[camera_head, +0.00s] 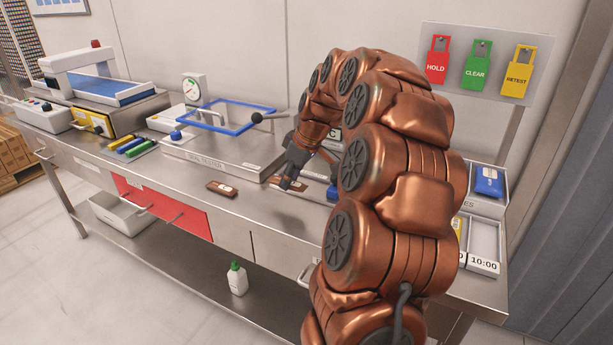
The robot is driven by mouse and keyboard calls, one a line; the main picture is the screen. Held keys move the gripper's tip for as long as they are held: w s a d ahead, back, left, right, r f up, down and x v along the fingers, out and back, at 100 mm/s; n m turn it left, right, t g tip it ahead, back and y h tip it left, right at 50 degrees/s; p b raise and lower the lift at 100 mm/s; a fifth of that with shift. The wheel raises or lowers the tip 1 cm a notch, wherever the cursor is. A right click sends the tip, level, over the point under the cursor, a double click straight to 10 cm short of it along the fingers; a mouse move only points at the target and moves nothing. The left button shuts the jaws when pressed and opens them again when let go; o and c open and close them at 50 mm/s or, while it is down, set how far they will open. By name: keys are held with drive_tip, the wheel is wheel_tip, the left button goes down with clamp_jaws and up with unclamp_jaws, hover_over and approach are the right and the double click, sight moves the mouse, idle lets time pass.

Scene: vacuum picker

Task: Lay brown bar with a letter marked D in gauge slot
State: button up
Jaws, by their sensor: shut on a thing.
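My gripper (287,182) is low over the front middle of the steel bench, partly hidden by my arm. It is shut on a brown bar (277,180), of which only a small part shows at the fingertips. I cannot read a letter on it. Another brown bar (222,188) with a pale label lies flat on the bench to the left of the gripper, apart from it; its letter is too small to read. I cannot make out the gauge slot for certain; the area right of the gripper is hidden behind my arm.
A seal tester (222,158) with a blue frame (226,117) and a dial (194,88) stands behind the gripper. Several coloured bars (129,146) lie to the left. Trays (487,240) stand at the right end. The bench's front edge left of my arm is clear.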

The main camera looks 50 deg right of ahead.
drive_tip(key=d, duration=0.4)
drive_tip(key=w+d+p, duration=0.1)
drive_tip(key=d, duration=0.2)
drive_tip(key=shift+w+f, duration=0.1)
drive_tip(key=shift+f, duration=0.2)
drive_tip(key=shift+d+f, duration=0.15)
drive_tip(key=shift+f+p, duration=0.45)
drive_tip(key=shift+f, duration=1.15)
drive_tip(key=shift+f, duration=0.1)
drive_tip(key=shift+f, duration=0.15)
drive_tip(key=o, duration=1.1)
drive_tip(key=shift+c, duration=0.2)
